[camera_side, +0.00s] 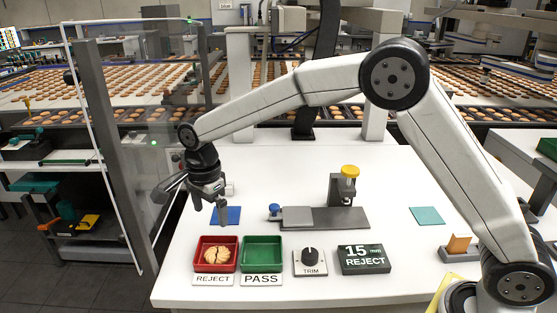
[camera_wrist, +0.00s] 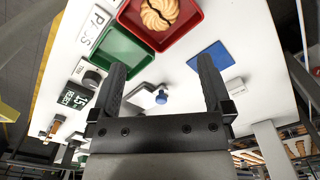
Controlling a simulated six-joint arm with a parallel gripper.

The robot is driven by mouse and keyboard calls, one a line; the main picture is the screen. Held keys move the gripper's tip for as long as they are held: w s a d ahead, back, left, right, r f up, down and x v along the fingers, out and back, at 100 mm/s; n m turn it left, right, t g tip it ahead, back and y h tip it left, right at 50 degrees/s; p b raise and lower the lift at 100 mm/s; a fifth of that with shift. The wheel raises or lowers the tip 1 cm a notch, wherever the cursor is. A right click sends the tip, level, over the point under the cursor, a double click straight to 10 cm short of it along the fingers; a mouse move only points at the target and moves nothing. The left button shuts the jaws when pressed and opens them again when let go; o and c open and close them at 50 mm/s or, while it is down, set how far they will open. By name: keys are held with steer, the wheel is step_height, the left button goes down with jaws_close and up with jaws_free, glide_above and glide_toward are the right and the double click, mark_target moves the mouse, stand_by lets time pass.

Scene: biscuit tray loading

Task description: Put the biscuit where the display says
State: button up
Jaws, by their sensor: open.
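The round golden biscuit (camera_side: 217,255) lies in the red tray (camera_side: 199,246) behind the REJECT label (camera_side: 213,279). It also shows in the red tray at the top of the wrist view (camera_wrist: 158,14). The green tray (camera_side: 262,253) beside it, behind the PASS label (camera_side: 261,280), is empty. The dark display (camera_side: 364,259) reads "15 mm REJECT". My gripper (camera_side: 209,209) is open and empty, above the table near the blue pad (camera_side: 232,215) and behind the red tray. In the wrist view its fingers (camera_wrist: 160,68) are spread with nothing held between them.
A grey gauge with a yellow top (camera_side: 350,172) and a blue knob (camera_side: 274,209) stands right of the blue pad. A TRIM dial (camera_side: 310,258) sits between green tray and display. A teal pad (camera_side: 426,216) lies at right. A post and clear panel stand at left.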

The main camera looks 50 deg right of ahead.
steer(key=shift+r, duration=0.25)
steer(key=shift+d, duration=0.1)
stand_by(0.4)
steer(key=s+d+f+n+t, duration=0.1)
steer(key=s+d+f+n, duration=0.1)
steer(key=s+d+n, duration=0.6)
steer(key=s+d+f+n+t, duration=0.1)
steer(key=s+d+f+n, duration=0.2)
steer(key=s+d+n, duration=0.5)
steer(key=shift+s+d+n+t, duration=0.2)
steer(key=shift+s+n+t, duration=0.15)
steer(key=shift+s, duration=2.7)
steer(key=shift+f, duration=0.1)
